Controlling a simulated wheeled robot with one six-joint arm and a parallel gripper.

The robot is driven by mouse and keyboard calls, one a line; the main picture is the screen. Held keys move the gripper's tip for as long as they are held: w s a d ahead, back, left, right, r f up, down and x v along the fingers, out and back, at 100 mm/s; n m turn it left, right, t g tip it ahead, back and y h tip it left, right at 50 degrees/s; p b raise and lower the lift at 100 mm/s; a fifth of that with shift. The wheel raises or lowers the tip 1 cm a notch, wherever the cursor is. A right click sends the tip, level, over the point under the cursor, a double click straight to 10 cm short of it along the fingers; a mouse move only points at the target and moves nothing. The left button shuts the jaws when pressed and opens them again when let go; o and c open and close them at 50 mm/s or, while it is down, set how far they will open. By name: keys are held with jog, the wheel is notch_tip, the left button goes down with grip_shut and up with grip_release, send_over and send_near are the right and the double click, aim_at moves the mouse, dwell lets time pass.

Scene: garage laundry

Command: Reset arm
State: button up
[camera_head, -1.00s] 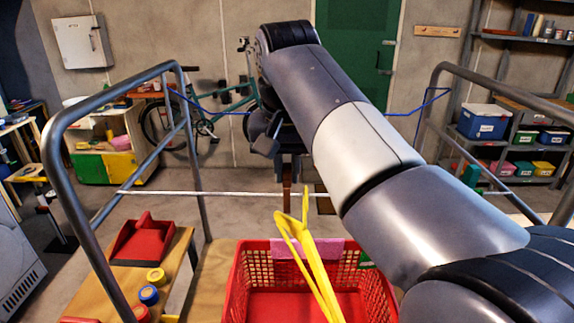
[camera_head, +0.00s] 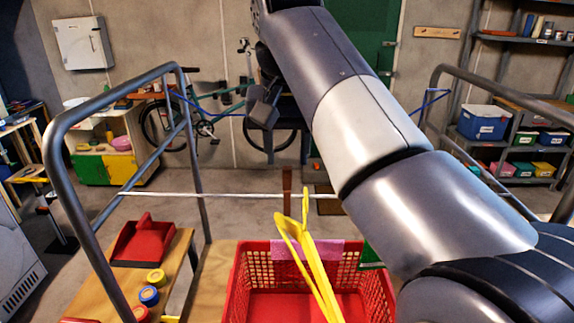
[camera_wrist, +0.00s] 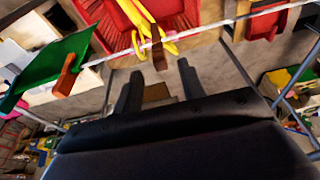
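My arm reaches up and away from the lower right in the head view. My gripper (camera_head: 287,140) hangs from it over the floor beyond the red basket, with its two fingers apart. In the wrist view my gripper (camera_wrist: 158,85) shows both fingers spread with nothing between them. The red basket (camera_head: 250,275) stands close in front, with a yellow strap-like thing (camera_head: 315,265) lying over its rim. A brown strip (camera_head: 287,190) hangs at the white rope (camera_head: 240,195), below the gripper in the head view.
Metal rails (camera_head: 75,200) flank the platform. A red dustpan (camera_head: 145,242) and several coloured rolls (camera_head: 150,296) lie on a wooden board at left. A bicycle (camera_head: 205,125) leans at the back wall. Shelves with boxes (camera_head: 483,122) stand at right. The floor between is open.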

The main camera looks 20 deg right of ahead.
aim_at(287, 168)
jog(key=shift+p+v, duration=0.35)
jog(key=shift+v, duration=2.4)
jog(key=x, duration=1)
jog(key=shift+w+r+b, duration=0.1)
jog(key=shift+w+b, duration=0.05)
jog(key=shift+b, duration=0.15)
jog(key=shift+r, duration=0.4)
